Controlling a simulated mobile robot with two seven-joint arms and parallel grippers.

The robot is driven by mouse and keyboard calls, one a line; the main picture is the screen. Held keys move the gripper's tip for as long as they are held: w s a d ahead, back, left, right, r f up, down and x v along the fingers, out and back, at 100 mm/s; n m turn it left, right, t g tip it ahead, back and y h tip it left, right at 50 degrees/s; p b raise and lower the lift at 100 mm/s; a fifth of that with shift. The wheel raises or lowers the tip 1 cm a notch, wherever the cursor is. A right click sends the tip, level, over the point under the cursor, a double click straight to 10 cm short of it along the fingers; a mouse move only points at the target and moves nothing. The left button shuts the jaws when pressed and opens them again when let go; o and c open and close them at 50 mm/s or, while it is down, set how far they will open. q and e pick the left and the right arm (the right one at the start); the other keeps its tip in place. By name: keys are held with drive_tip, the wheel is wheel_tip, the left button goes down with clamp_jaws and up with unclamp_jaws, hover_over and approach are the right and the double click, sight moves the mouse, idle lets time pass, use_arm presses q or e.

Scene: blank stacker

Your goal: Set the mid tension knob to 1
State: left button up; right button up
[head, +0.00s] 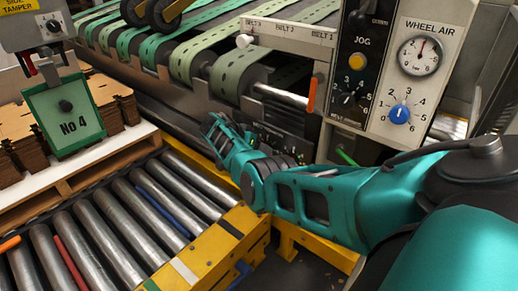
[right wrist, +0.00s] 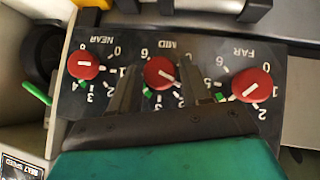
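The mid tension knob (right wrist: 160,72) is a round red knob with a white pointer line, on a dark panel whose lettering appears upside down in the right wrist view. Its pointer slants to the lower right in that picture. My right gripper (right wrist: 158,78) is open, with one dark finger on each side of this knob and visible gaps to it. The fingers hide part of the number scale, so I cannot read the setting. A small green mark (right wrist: 147,92) lies beside the knob. In the head view my right arm reaches down to the machine. My left gripper is not in view.
The red near knob (right wrist: 84,65) and red far knob (right wrist: 251,85) flank the mid knob closely. A green lever (right wrist: 37,93) sticks out beside the panel.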

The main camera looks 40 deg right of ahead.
drive_tip(key=shift+o, duration=1.3)
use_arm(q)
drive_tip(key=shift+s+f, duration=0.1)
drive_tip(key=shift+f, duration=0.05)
use_arm(e)
drive_tip(key=shift+r, duration=0.1)
use_arm(q)
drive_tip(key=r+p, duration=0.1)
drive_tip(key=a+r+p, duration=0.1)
drive_tip(key=p, duration=0.1)
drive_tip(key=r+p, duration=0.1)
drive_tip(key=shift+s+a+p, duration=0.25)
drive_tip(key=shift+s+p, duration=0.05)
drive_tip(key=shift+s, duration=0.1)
use_arm(e)
drive_tip(key=s+v, duration=0.1)
drive_tip(key=v, duration=1.2)
drive_tip(key=shift+r, duration=0.5)
drive_tip(key=shift+w+a, duration=0.1)
drive_tip(key=shift+w, duration=0.05)
